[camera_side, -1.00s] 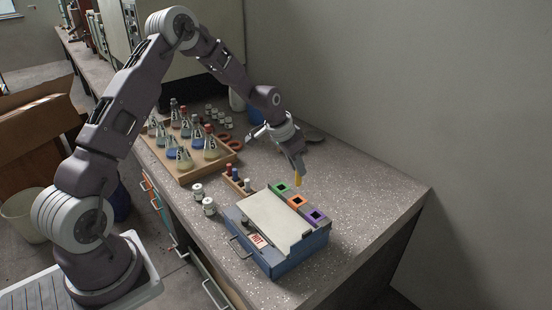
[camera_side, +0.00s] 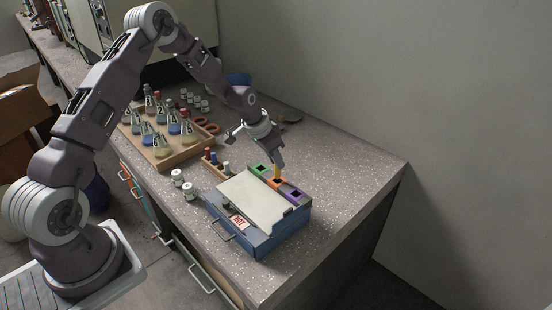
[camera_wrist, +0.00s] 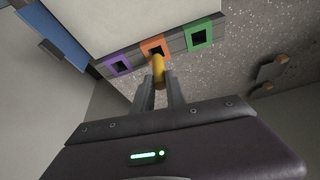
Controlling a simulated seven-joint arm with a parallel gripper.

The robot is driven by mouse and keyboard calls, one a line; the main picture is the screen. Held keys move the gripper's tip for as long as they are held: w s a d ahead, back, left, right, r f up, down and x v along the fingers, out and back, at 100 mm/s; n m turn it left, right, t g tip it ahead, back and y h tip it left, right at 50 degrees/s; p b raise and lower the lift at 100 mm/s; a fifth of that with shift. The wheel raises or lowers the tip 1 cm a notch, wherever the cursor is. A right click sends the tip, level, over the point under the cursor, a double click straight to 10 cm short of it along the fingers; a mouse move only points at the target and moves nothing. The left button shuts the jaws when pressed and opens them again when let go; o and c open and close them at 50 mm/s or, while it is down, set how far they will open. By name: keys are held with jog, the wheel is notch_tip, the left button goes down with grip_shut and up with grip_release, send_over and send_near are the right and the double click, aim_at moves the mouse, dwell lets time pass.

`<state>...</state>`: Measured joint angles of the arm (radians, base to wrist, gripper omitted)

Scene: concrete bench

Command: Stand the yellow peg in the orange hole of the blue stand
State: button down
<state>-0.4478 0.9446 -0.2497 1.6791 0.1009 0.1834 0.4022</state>
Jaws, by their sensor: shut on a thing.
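The yellow peg (camera_side: 278,172) is held in my gripper (camera_side: 280,164), which is shut on it. In the side view the peg is roughly upright, its lower end at the orange hole (camera_side: 276,183) of the blue stand (camera_side: 262,238). In the wrist view the peg (camera_wrist: 158,70) sticks out past the fingers (camera_wrist: 160,92), and its end overlaps the near edge of the orange frame (camera_wrist: 153,42). Part of the dark orange hole still shows beyond it. I cannot tell whether the tip is inside the hole or just above it.
A green hole (camera_side: 261,170) and a purple hole (camera_side: 292,194) flank the orange one. A small wooden rack (camera_side: 217,167) holds several pegs. A wooden tray of flasks (camera_side: 163,158) stands behind, with white jars (camera_side: 189,191) to the left. The bench is clear at right.

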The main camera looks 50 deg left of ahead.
aim_at(276, 177)
jog(key=shift+f, duration=1.85)
dwell(0.4)
jog(key=c, duration=1.3)
grip_release()
jog(key=v, duration=0.7)
